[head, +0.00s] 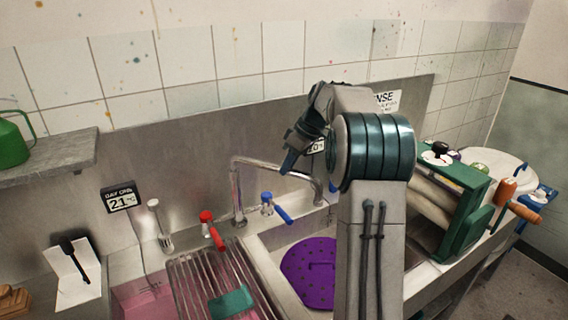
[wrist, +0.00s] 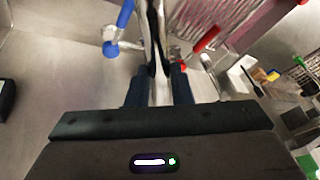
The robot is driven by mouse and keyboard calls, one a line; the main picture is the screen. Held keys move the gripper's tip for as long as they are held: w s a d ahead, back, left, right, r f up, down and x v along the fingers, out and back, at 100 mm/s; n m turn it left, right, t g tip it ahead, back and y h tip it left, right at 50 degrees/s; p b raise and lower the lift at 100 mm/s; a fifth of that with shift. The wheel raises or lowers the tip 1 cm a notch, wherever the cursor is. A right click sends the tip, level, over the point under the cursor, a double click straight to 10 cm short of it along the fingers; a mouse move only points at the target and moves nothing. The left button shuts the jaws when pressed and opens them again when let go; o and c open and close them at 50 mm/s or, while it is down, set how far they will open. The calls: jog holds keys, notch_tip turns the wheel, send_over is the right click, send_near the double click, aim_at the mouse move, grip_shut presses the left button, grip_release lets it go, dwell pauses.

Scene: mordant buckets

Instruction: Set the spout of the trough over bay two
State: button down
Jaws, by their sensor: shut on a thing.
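The metal spout (head: 262,166) rises from the back of the trough (head: 262,250) and reaches right in the head view. Its downturned end shows near the back right of the middle bay, which has a purple perforated disc (head: 308,270) in it. My gripper (head: 287,166) is at the spout's upper arm. In the wrist view my gripper (wrist: 160,88) is shut on the spout (wrist: 151,35), which runs between the two fingers. A sign reading 20 (head: 317,146) is partly hidden by my gripper, so its bay name cannot be read.
The left bay holds pink liquid (head: 140,298) under a metal rack (head: 205,275), beside a sign reading 21 (head: 121,198). Red (head: 211,230) and blue (head: 276,207) lever taps flank the spout's base. A green roller machine (head: 462,200) stands right of my arm.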

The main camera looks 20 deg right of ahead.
jog(key=shift+w+d+n, duration=0.3)
jog(key=shift+w+d, duration=0.05)
jog(key=shift+w, duration=0.05)
jog(key=c, duration=1.3)
grip_release()
jog(key=shift+r, duration=0.1)
jog(key=v, duration=1.3)
jog(key=shift+d+r, duration=0.2)
jog(key=shift+r, duration=0.1)
jog(key=shift+a, duration=0.15)
